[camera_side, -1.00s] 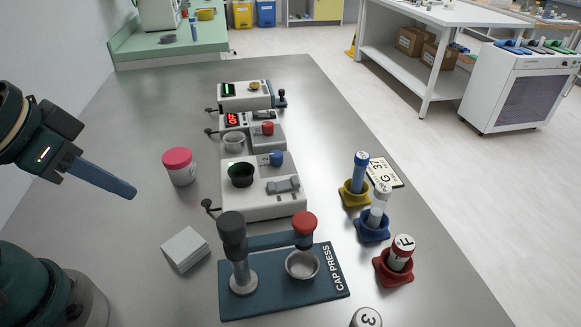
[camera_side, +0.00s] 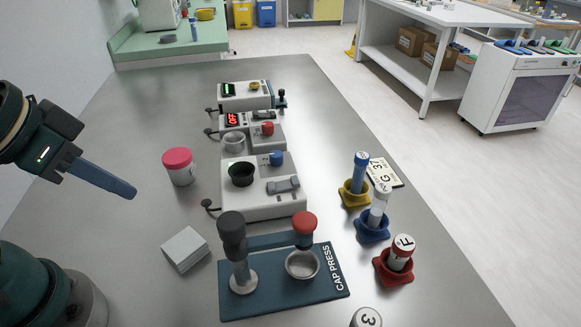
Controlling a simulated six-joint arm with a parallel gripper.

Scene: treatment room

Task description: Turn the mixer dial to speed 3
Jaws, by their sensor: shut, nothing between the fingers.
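My gripper (camera_side: 128,190) is at the left, raised above the table. Its blue-grey fingers are together and empty, pointing down to the right, well apart from the devices. Three white devices stand in a row along the table. The front device (camera_side: 262,208) has a dark round well, a blue knob (camera_side: 276,158) and a grey lever or switch (camera_side: 283,185). The middle one has a red display (camera_side: 234,120) and a red knob (camera_side: 267,128). The back one has a green display (camera_side: 228,90) and a yellow knob (camera_side: 253,85). I cannot tell which is the mixer dial, and no speed marks are readable.
A pink-lidded jar (camera_side: 180,168) stands between my gripper and the devices. A white block (camera_side: 185,249) and the blue cap press (camera_side: 330,285) are nearer the front. Tubes in yellow, blue and red holders (camera_side: 393,272) stand at the right. The table's left middle is mostly clear.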

